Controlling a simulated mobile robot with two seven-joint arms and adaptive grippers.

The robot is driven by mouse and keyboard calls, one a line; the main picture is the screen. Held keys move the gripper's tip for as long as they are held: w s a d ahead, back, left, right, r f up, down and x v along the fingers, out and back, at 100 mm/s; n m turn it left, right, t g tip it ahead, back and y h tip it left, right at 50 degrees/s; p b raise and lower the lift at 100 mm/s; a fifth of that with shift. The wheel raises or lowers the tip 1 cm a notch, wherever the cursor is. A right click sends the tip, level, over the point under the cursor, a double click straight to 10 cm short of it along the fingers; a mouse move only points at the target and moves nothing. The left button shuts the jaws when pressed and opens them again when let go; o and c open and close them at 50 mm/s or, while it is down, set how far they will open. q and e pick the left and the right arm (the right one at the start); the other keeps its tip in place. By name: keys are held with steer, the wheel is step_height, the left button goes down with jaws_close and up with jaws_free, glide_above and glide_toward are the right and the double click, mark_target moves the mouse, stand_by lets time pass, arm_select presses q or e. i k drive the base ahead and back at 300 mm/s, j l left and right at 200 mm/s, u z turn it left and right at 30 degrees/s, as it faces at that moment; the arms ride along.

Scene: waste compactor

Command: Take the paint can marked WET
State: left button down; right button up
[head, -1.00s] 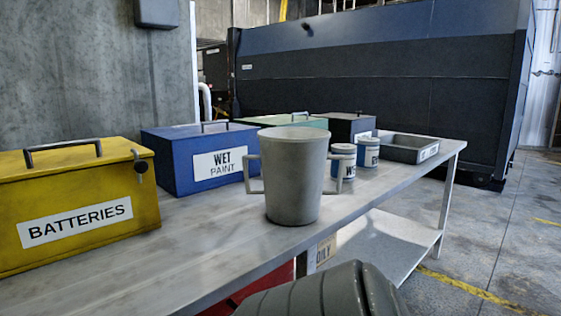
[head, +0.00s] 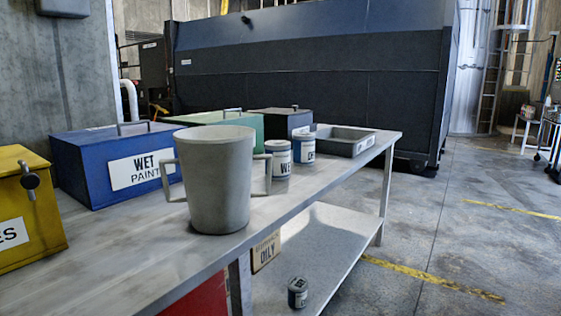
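A small paint can (head: 278,158) with a white lid and a label that seems to begin "WE" stands upright on the table, partly hidden by the handle of a grey bucket. A second similar can (head: 303,147) stands just behind it to the right; its label is too small to read surely. A third small can (head: 298,293) is on the lower shelf, its label unreadable. Neither of my grippers is in view.
The two-handled grey bucket (head: 218,185) stands in front of the cans. Behind are a blue WET PAINT box (head: 85,165), a green box (head: 245,122), a dark box (head: 280,122) and a grey tray (head: 345,149). A yellow box (head: 40,215) is left. Floor right of the table is clear.

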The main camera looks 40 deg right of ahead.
mark_target(279, 150)
steer(key=z, duration=1.1)
steer(key=l+u, duration=0.15)
steer(key=u, duration=0.15)
steer(key=i+l+u, duration=0.1)
steer(key=u, duration=0.2)
steer(key=l+u, duration=0.4)
steer(key=l, duration=0.85)
steer(key=l+u, duration=0.2)
steer(key=l, duration=2.15)
